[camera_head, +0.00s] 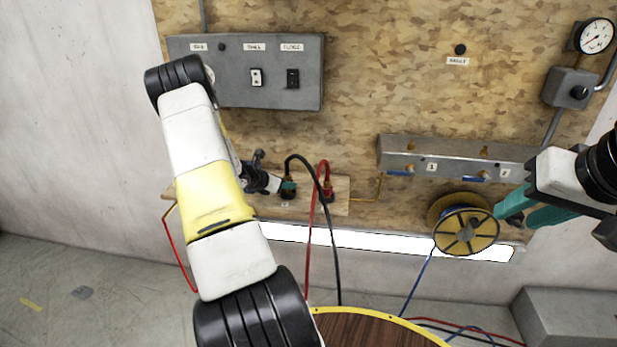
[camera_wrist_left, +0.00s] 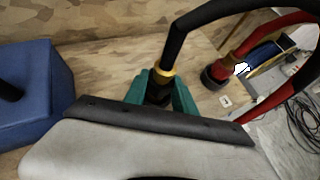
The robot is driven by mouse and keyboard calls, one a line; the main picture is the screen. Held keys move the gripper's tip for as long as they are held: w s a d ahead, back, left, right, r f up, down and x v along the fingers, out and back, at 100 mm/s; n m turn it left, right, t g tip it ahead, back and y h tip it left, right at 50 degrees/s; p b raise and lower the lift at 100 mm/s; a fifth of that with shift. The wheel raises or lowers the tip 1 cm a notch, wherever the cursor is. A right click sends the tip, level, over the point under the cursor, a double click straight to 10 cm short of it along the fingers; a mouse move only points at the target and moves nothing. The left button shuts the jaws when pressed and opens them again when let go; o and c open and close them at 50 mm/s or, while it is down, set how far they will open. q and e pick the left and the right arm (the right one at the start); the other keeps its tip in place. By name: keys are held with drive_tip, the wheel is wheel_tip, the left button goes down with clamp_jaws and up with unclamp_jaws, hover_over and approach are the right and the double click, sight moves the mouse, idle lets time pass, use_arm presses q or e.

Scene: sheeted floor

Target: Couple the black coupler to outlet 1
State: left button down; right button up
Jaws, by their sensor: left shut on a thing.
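The black coupler (camera_wrist_left: 160,92) has a brass-coloured ring and a black hose (camera_head: 331,235) rising from it. My left gripper (camera_head: 288,187) is shut on it at the wooden shelf (camera_head: 258,208); its teal fingers (camera_wrist_left: 184,97) flank the coupler in the left wrist view. The fingers hide the coupler's lower end, so I cannot tell whether it touches the shelf. Outlet 1 (camera_head: 411,145) is a brass fitting on the grey manifold (camera_head: 456,148), above the left label, with a blue-handled valve below. My right gripper (camera_head: 522,208) is open beside the hose reel at the right.
A red coupler (camera_head: 327,190) with a red hose stands on the shelf just right of my left gripper. A second brass outlet (camera_head: 483,152) is on the manifold. A yellow reel (camera_head: 466,226) hangs below it. A grey switch box (camera_head: 262,85) is upper left.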

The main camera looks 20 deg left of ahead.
sight(285, 176)
use_arm(q)
drive_tip(key=shift+r, duration=3.65)
drive_tip(key=c, duration=1.8)
unclamp_jaws()
drive_tip(key=shift+c, duration=0.2)
clamp_jaws()
